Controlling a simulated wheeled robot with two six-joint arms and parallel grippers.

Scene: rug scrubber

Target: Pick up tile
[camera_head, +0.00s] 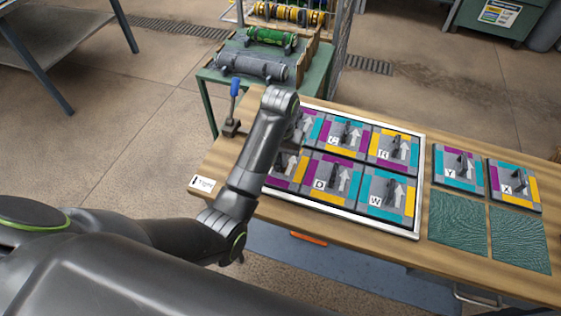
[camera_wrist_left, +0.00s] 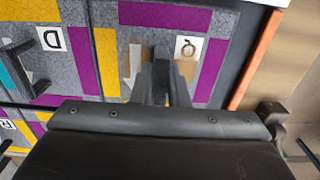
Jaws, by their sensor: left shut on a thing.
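Patterned tiles with letter labels, arrows and small black handles sit in a white-rimmed tray (camera_head: 345,207) on the wooden table. The tile marked D (camera_head: 316,187) and the tile marked W (camera_head: 378,207) are in its front row. In the left wrist view, my left gripper (camera_wrist_left: 160,92) is shut on the handle of a tile whose label looks like Q (camera_wrist_left: 208,62), beside the D tile (camera_wrist_left: 62,50). In the head view my left arm hides part of that tile and the gripper. I cannot tell whether the tile is lifted. My right gripper is not in view.
Tiles Y (camera_head: 458,171) and X (camera_head: 514,187) lie right of the tray, behind two green textured squares (camera_head: 457,218). A blue-handled lever (camera_head: 234,100) stands at the table's left end. A green bench (camera_head: 213,75) with rollers is behind.

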